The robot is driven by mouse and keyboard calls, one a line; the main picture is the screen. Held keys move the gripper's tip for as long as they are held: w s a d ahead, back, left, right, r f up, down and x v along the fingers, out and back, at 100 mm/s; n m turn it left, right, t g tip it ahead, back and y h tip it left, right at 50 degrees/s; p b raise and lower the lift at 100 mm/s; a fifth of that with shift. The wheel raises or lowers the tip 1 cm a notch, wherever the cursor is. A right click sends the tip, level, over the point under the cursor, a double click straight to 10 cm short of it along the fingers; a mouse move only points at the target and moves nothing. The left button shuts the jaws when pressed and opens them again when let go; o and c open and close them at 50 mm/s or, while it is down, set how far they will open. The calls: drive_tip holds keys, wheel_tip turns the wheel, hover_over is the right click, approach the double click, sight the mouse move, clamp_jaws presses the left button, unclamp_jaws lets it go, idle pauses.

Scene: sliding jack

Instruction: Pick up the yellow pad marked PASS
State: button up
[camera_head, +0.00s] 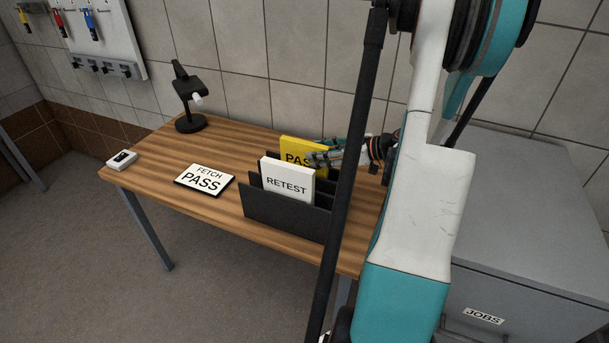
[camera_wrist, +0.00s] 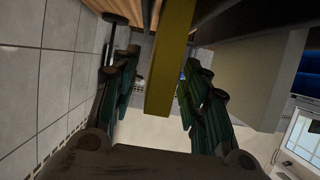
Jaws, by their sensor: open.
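The yellow pad marked PASS (camera_head: 297,146) stands upright in the back part of the dark rack (camera_head: 285,214) on the wooden table. Its right side is partly hidden by my gripper (camera_head: 312,157). In the wrist view the yellow pad (camera_wrist: 171,75) stands between the two fingers of my gripper (camera_wrist: 155,90), which are open, with a gap visible on each side. The white pad marked RETEST (camera_head: 287,182) stands in the rack in front of the yellow one.
A white card reading FETCH PASS (camera_head: 205,178) lies on the table (camera_head: 150,178), left of the rack. A black lamp-like stand (camera_head: 190,100) and a small white box (camera_head: 122,160) are farther left. A grey cabinet marked JOBS (camera_head: 530,220) stands at right. A tiled wall is behind.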

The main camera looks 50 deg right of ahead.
sight(293, 150)
drive_tip(key=b+x, duration=0.1)
drive_tip(key=x, duration=0.3)
drive_tip(key=shift+f, duration=0.1)
clamp_jaws()
